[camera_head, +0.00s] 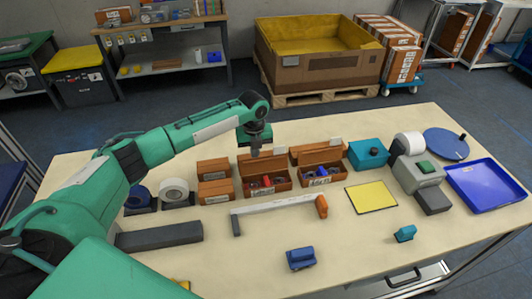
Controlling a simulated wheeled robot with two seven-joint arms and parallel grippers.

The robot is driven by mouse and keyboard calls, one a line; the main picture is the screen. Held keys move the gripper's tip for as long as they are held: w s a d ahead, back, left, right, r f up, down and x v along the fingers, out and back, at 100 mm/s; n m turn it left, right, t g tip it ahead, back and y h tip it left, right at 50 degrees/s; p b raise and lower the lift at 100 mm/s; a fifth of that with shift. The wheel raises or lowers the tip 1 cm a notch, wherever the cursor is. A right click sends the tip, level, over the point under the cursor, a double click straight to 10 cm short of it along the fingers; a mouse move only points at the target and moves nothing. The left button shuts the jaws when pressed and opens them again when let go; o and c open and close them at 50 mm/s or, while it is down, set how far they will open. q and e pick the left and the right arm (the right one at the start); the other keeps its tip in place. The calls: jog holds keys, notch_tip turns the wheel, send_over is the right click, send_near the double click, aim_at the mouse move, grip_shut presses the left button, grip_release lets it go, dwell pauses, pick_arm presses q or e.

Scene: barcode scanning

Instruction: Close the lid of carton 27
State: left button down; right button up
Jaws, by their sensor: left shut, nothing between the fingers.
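Two small brown open cartons stand side by side in the middle of the table. The left open carton (266,191) has its lid tilted up at the back and holds red and dark items. The right open carton (323,182) also has its lid (317,153) up and holds dark and blue items. The labels are too small for me to tell which is carton 27. My left gripper (256,152) is shut and empty, pointing down at the raised lid of the left open carton and hiding part of it. I cannot tell whether it touches. My right gripper is not in view.
Two closed brown cartons (215,190) lie left of the open ones. Tape rolls (174,190) stand further left. A grey-white bar with an orange end (275,209) lies in front. A yellow sheet (371,197), teal box (367,155) and blue tray (486,187) are to the right.

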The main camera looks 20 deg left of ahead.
aim_at(257, 163)
pick_arm(q)
jog(key=s+d+p, duration=0.2)
jog(key=p, duration=0.1)
jog(key=shift+s+f, duration=0.1)
jog(key=shift+s, duration=0.3)
jog(key=shift+s+d+f, duration=0.15)
jog(key=shift+d, duration=0.05)
dwell(0.4)
notch_tip(257, 163, up, 5)
jog(key=p, duration=0.4)
jog(key=shift+p, duration=0.4)
